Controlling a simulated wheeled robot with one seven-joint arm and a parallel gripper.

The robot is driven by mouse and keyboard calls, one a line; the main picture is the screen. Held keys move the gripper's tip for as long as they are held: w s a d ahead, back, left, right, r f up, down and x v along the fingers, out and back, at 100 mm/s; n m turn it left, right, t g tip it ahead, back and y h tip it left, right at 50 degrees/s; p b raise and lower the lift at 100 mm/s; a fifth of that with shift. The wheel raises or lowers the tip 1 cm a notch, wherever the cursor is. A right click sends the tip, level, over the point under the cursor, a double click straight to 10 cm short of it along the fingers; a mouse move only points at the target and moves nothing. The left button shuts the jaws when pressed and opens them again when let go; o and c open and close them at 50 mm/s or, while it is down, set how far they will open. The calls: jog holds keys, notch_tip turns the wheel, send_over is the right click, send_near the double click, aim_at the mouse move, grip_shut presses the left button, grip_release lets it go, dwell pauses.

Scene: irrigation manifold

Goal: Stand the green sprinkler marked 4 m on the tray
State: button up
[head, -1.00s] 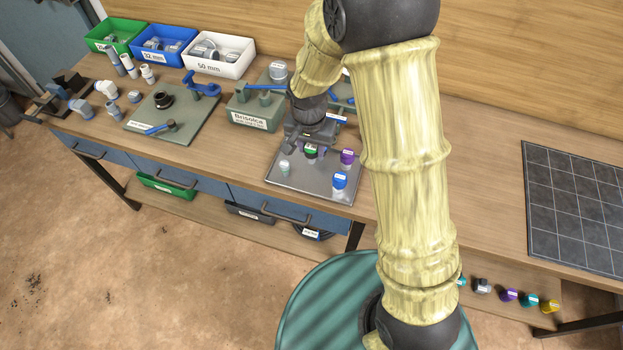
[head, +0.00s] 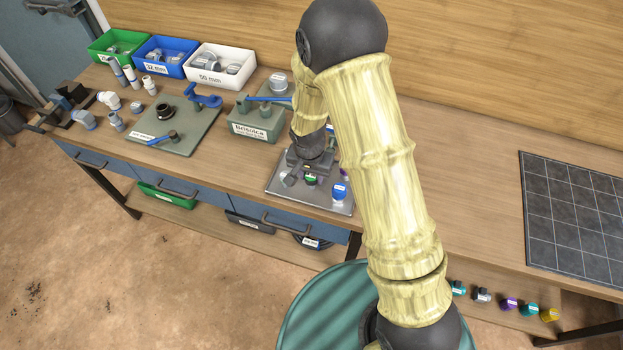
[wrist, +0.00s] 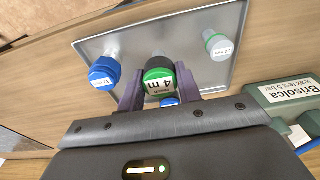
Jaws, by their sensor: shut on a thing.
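The green sprinkler marked 4 m (wrist: 158,82) is upside down in the wrist view, its cap between the two fingers of my gripper (wrist: 160,88). My gripper is shut on it. In the head view the green cap (head: 311,180) shows just below my gripper, over the grey metal tray (head: 284,193). The sprinkler's stem points toward the tray (wrist: 128,40); I cannot tell whether its foot touches the metal. A blue-capped sprinkler (wrist: 103,74) stands on the tray to one side, and a pale sprinkler with a green ring (wrist: 215,45) stands on the other.
The blue-capped sprinkler also shows in the head view (head: 339,191). The green Brisolca unit (head: 252,123) is behind the tray.

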aim_at(311, 181)
jog(key=shift+f, duration=1.4)
jog(key=shift+f, duration=0.2)
jog(key=o, duration=1.1)
jog(key=shift+r, duration=0.15)
jog(key=r, duration=0.4)
jog(key=s+r, duration=0.1)
jog(key=r, duration=0.3)
jog(key=r+b, duration=0.1)
jog(key=r, duration=0.3)
jog(key=shift+s+a, duration=0.15)
jog(key=shift+a, duration=0.1)
